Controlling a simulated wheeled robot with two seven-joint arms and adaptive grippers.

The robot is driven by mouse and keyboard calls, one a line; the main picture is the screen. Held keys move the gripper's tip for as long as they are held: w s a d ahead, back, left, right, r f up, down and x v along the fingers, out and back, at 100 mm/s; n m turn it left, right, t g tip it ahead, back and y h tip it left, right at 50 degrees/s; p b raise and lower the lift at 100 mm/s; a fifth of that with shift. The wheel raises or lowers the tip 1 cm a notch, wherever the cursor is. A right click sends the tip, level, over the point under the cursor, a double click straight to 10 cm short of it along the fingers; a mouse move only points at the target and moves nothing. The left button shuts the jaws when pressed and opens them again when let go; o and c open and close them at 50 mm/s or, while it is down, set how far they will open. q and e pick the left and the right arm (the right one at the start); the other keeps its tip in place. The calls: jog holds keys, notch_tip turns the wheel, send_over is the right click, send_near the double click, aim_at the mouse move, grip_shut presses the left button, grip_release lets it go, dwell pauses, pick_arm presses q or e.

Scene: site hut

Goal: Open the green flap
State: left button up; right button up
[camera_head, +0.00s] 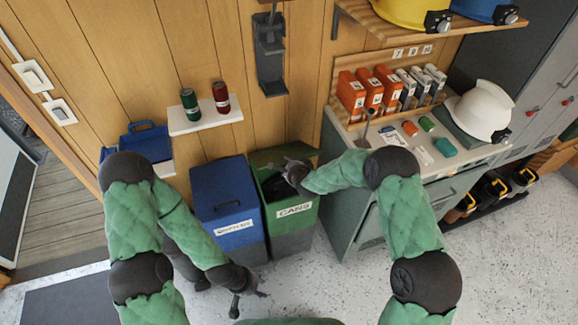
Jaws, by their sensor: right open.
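The green bin (290,237) labelled CANS stands on the floor against the wooden wall. Its green flap (270,155) is tilted up at the back, and the dark opening shows below it. My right gripper (287,167) is open at the raised flap, over the bin's mouth. It covers part of the flap and opening; I cannot tell whether it touches the flap. My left gripper (250,303) is low, over the floor in front of the blue bin, with its fingers apart and nothing between them.
A blue bin (228,215) with a shut lid stands just left of the green one. A grey cabinet (343,209) stands close on its right. A small shelf (205,116) with two cans is above. The speckled floor (330,290) in front is clear.

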jog(key=v, duration=1.2)
